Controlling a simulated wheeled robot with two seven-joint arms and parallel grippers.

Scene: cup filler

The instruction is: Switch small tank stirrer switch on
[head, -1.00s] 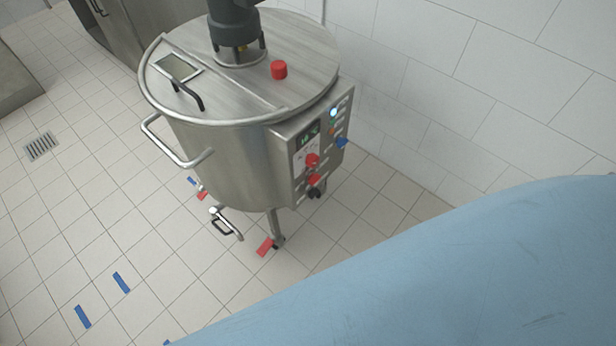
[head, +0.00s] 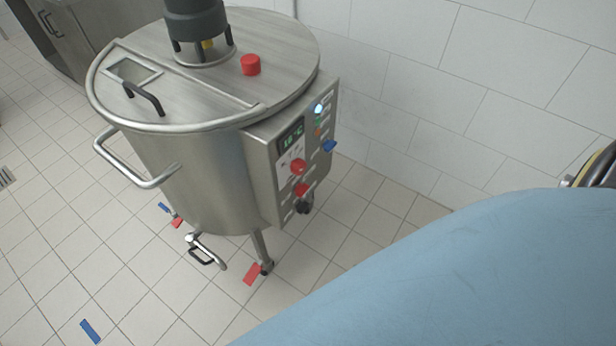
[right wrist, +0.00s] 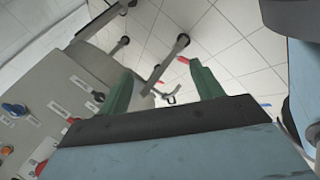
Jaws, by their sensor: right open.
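The small steel tank (head: 210,170) stands on legs in the head view. Its control panel (head: 262,180) faces right, with a display (head: 291,136), a lit white button (head: 318,108), a blue knob (head: 329,146), red knobs (head: 298,167) and a black knob (head: 304,206). The labels are too small to read, so I cannot tell which is the stirrer switch. In the right wrist view the panel (right wrist: 62,80) is at the left, with its blue knob (right wrist: 14,109). My right gripper (right wrist: 163,86) is open, its green fingers empty, to the right of the panel and apart from it. My left gripper is out of view.
A tiled wall (head: 430,90) stands close behind and right of the tank. A bent handle (head: 140,168) and a drain valve (head: 205,250) stick out from the tank. A steel cabinet (head: 85,35) is at the back left.

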